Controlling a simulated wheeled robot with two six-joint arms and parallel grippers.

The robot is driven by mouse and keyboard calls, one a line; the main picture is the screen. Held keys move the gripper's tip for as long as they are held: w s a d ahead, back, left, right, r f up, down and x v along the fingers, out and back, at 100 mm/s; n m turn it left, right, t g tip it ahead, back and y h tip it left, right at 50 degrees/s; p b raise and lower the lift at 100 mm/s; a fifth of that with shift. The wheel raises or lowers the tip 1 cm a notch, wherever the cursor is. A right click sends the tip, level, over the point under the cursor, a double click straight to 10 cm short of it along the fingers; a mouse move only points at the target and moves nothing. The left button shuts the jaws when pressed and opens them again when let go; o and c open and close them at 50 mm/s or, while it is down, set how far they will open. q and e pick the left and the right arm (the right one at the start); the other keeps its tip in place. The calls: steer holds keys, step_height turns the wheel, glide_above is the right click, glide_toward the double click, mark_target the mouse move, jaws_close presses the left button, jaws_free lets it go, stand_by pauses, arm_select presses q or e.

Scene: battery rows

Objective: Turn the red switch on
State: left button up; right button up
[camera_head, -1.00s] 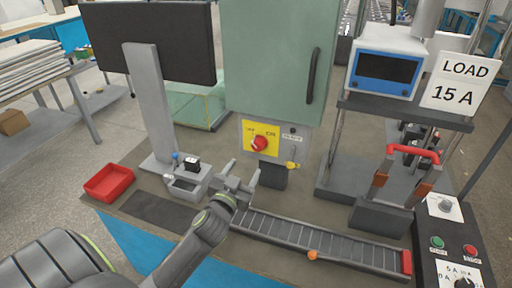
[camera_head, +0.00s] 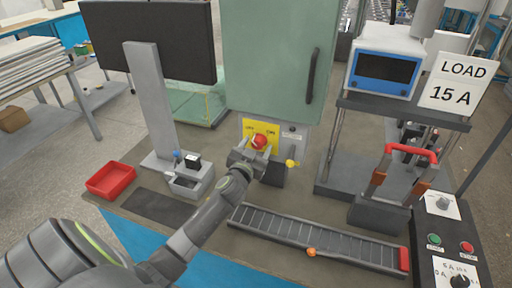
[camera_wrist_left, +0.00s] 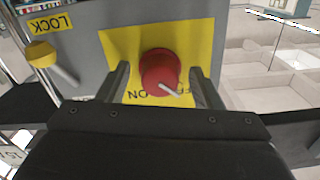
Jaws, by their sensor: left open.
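The red switch (camera_head: 260,142) is a round rotary knob on a yellow plate (camera_head: 248,127) marked OFF and ON, below the green cabinet (camera_head: 275,60). In the left wrist view the red knob (camera_wrist_left: 160,72) has a pale pointer line that slants toward the lower right, near the ON lettering. My left gripper (camera_head: 256,148) is at the plate, in front of the knob. In the left wrist view its two fingers (camera_wrist_left: 160,88) are open, one on each side of the knob, with gaps showing. My right gripper is not in view.
A yellow knob (camera_head: 291,163) by a LOCK label sits right of the switch. A grey roller track (camera_head: 315,240) lies in front. A red tray (camera_head: 110,179) is at left. A load stand with a red-handled part (camera_head: 411,152) stands at right.

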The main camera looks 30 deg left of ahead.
arm_select(q)
steer(key=shift+c, duration=0.2)
steer(key=c, duration=0.9)
steer(key=shift+c, duration=0.2)
steer(key=shift+m, duration=0.3)
steer(key=m, duration=0.3)
steer(key=shift+m+p, duration=0.3)
steer(key=shift+p, duration=0.05)
steer(key=m+p, duration=0.1)
steer(key=m, duration=0.3)
steer(key=shift+a+r+m, duration=0.1)
steer(key=shift+m, duration=0.2)
steer(key=m+p, duration=0.1)
steer(key=m, duration=0.4)
steer(key=shift+s+p, duration=0.1)
steer(key=shift+p, duration=0.2)
steer(key=shift+m+p, duration=0.5)
steer(key=shift+m, duration=1.5)
